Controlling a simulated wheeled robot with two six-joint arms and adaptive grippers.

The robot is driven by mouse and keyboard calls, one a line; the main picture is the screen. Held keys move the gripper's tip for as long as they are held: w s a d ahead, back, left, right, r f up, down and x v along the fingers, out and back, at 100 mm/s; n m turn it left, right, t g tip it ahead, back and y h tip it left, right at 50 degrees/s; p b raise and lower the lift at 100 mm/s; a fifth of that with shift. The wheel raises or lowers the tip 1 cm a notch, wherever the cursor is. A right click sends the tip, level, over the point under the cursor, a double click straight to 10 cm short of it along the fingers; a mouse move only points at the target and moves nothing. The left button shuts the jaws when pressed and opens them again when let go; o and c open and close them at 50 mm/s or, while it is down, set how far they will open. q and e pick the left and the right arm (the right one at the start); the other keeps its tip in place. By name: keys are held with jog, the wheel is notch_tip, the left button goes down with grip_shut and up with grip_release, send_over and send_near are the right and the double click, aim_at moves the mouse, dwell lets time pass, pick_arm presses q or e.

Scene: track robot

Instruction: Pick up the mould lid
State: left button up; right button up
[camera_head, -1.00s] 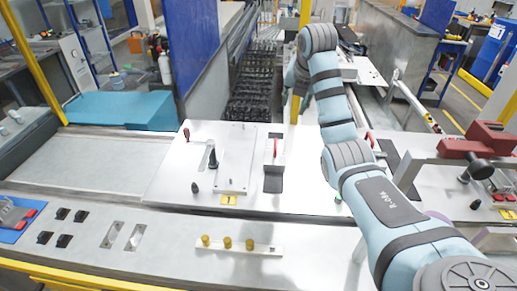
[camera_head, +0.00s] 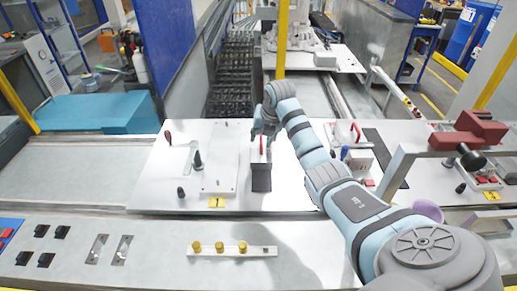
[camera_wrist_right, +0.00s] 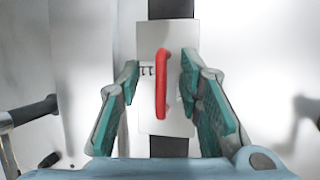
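The mould lid (camera_head: 257,156) looks like a small light plate with an upright red handle, on a black strip on the white table plate. In the right wrist view the lid (camera_wrist_right: 167,35) lies flat under the gripper, with its red handle (camera_wrist_right: 161,85) between the two fingers. My right gripper (camera_head: 263,138) is over the lid in the head view and partly hidden by its own arm. In the wrist view the gripper (camera_wrist_right: 161,92) is open, with a gap on each side of the handle; contact cannot be seen. My left gripper is not in view.
A raised white plate (camera_head: 221,160) lies left of the lid, with a black-knobbed clamp (camera_head: 197,160) beside it. A red clamp device (camera_head: 470,135) stands at the right. A strip with yellow knobs (camera_head: 232,250) lies in front.

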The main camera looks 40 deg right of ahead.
jog(key=shift+s+r, duration=0.15)
jog(key=shift+s, duration=0.05)
grip_shut()
jog(key=shift+w, duration=0.1)
jog(key=shift+r, duration=0.2)
notch_tip(320, 180, up, 20)
jog(key=shift+f, duration=0.2)
